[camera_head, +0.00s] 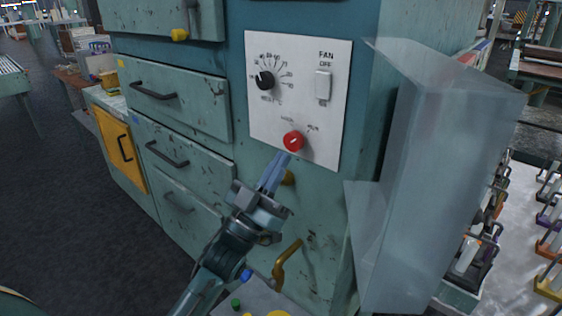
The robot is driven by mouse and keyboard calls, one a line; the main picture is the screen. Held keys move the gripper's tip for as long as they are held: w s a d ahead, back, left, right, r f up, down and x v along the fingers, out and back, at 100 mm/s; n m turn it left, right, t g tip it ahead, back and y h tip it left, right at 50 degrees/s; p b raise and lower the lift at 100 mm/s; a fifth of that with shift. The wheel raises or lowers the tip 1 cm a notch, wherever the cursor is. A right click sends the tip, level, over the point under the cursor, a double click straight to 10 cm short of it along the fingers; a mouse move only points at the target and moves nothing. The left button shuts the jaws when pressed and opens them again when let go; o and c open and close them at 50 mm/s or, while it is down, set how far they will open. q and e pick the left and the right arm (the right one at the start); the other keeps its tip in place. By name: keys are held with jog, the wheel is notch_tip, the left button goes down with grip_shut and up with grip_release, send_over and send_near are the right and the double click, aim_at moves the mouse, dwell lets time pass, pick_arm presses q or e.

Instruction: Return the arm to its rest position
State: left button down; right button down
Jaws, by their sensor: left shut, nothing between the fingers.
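My left gripper (279,164) is in the middle of the head view, its arm reaching up from the bottom. Its fingers are shut with nothing between them. The fingertips are just below the red knob (293,141) on the white control panel (258,119); I cannot tell whether they touch it. The panel also carries a black dial (265,81) and a white fan switch (323,86) under the words FAN and OFF. My right gripper is not in view.
A teal cabinet with drawers (180,108) fills the left and middle. A translucent panel (435,170) stands at the right, close to the arm. A brass handle (287,264) is below the gripper. A bench (523,183) with several clamps is at the right. Open floor lies left.

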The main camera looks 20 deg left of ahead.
pick_arm(q)
jog(key=shift+f, duration=0.1)
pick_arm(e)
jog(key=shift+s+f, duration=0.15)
pick_arm(q)
jog(key=s+d+f+n+g+y+p, duration=0.1)
jog(key=s+f+g+y, duration=0.15)
jog(key=f, duration=0.45)
jog(key=s+d+f+n+g+y+p, duration=0.1)
jog(key=s+f+g+y+p, duration=0.15)
jog(key=f, duration=0.55)
jog(key=s+d+f+m+g+p, duration=0.1)
jog(key=s+d+f+g, duration=0.1)
jog(key=s+f+g, duration=0.7)
jog(key=s+f, duration=0.5)
jog(key=s, duration=0.1)
jog(key=shift+s+f+y, duration=0.3)
jog(key=shift+f, duration=0.05)
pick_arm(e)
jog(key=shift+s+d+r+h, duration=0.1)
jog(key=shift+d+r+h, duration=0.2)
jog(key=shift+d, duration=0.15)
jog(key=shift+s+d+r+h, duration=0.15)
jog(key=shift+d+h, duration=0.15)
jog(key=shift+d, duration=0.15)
pick_arm(q)
jog(key=shift+a, duration=0.1)
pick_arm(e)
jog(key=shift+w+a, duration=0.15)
